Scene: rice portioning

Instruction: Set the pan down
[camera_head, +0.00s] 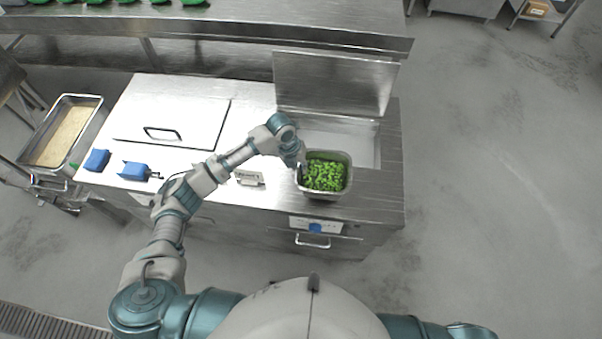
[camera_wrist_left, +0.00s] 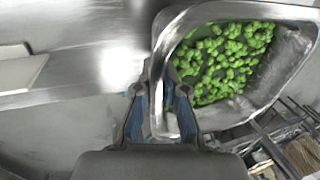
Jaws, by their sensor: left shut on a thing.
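The pan is a small steel container (camera_head: 347,160) filled with bright green pieces (camera_head: 325,175). In the head view it is at the front right part of the steel counter, just in front of an open well. My left gripper (camera_head: 300,172) is shut on the pan's left rim. In the left wrist view the two fingers of the left gripper (camera_wrist_left: 161,108) straddle the pan's rim (camera_wrist_left: 160,65), with the green pieces (camera_wrist_left: 225,62) inside. I cannot tell whether the pan touches the counter. My right gripper is not in view.
The open well (camera_head: 340,142) has a raised lid (camera_head: 335,82) behind it. A closed lid with a handle (camera_head: 170,125) covers the counter's left part. Blue-handled items (camera_head: 136,171) lie at the left front. A tray of beige contents (camera_head: 45,165) stands far left. Floor is clear at right.

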